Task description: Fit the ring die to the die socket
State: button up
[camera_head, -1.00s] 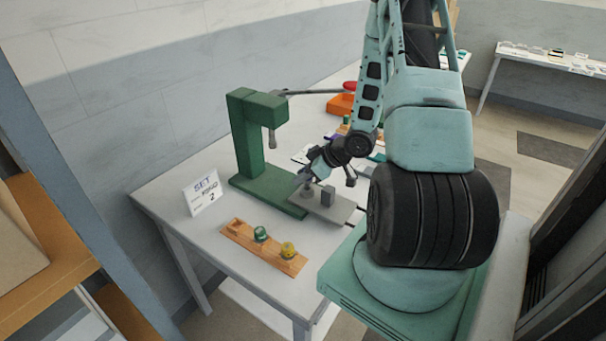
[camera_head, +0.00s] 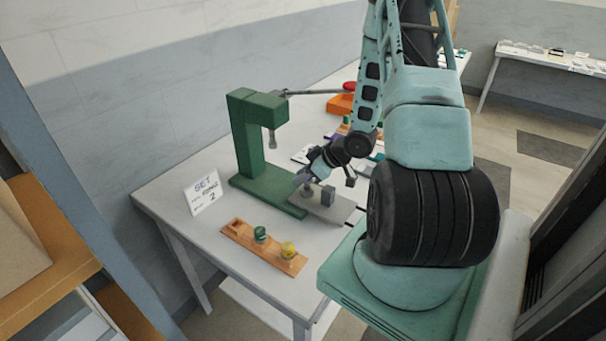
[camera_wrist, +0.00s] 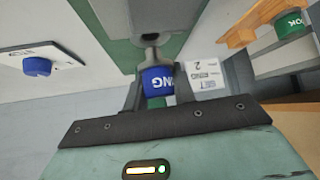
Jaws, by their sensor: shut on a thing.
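My gripper (camera_wrist: 157,88) is shut on the blue ring die (camera_wrist: 158,78), which carries white lettering, seen upside down in the wrist view. The die is between the two dark fingers, in line with a grey stub that looks like the die socket (camera_wrist: 150,39) on the press's grey plate. The die end and the stub meet or nearly meet; I cannot tell whether it is seated. In the head view my gripper (camera_head: 303,181) is low over the grey plate (camera_head: 328,209) in front of the green press (camera_head: 250,145), and the die is not clear there.
A sign (camera_head: 203,193) reading SET, RING, 2 stands beside the press. Another blue piece (camera_wrist: 37,67) sits on a white card. An orange tray (camera_head: 340,104) lies farther back.

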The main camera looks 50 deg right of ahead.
jog(key=shift+f, duration=0.4)
dwell(0.7)
jog(key=shift+p, duration=0.4)
dwell(1.5)
jog(key=shift+f+b, duration=0.8)
jog(key=shift+f, duration=0.25)
jog(key=o, duration=1.1)
jog(key=shift+r, duration=0.15)
jog(key=shift+r+p, duration=2.35)
jog(key=shift+r, duration=0.05)
